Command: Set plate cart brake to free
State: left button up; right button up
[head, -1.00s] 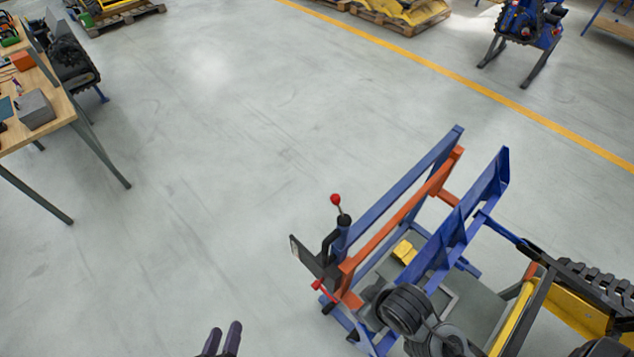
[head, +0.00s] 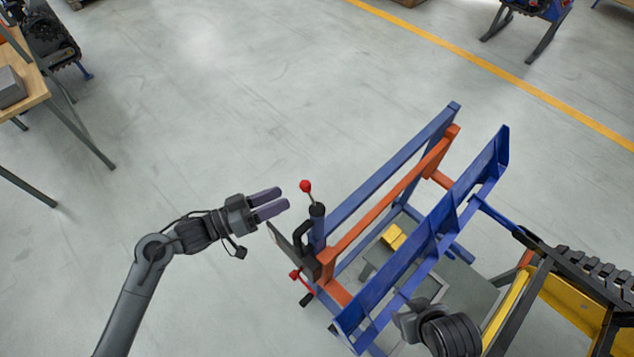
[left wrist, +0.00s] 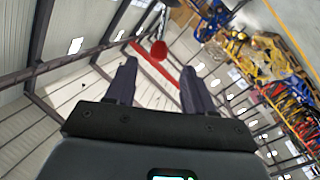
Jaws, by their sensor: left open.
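The plate cart (head: 440,168) stands at the right of the head view, with blue and orange upright frames. At its left end a lever with a red ball knob (head: 306,186) rises from a black mount. A second, smaller red handle (head: 294,275) sits lower on the same end. My left gripper (head: 268,202) is open and empty, just left of the red knob, its fingers pointing at it and apart from it. In the left wrist view the red knob (left wrist: 159,48) shows beyond and between the open fingers (left wrist: 154,88). My right gripper is not clearly identifiable in the head view.
A workbench (head: 35,90) with a grey block (head: 10,88) stands at the upper left. Yellow and black tracked equipment (head: 570,300) is at the lower right. The floor left of and behind the cart is clear, with a yellow line (head: 500,75) across the back.

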aim_at(308, 186)
pick_arm(q)
jog(key=p+x, duration=0.2)
jog(key=x, duration=0.6)
jog(key=shift+d+r, duration=0.1)
jog(key=shift+d, duration=0.3)
jog(key=shift+w+d, duration=0.35)
jog(key=shift+d, duration=0.3)
grip_shut()
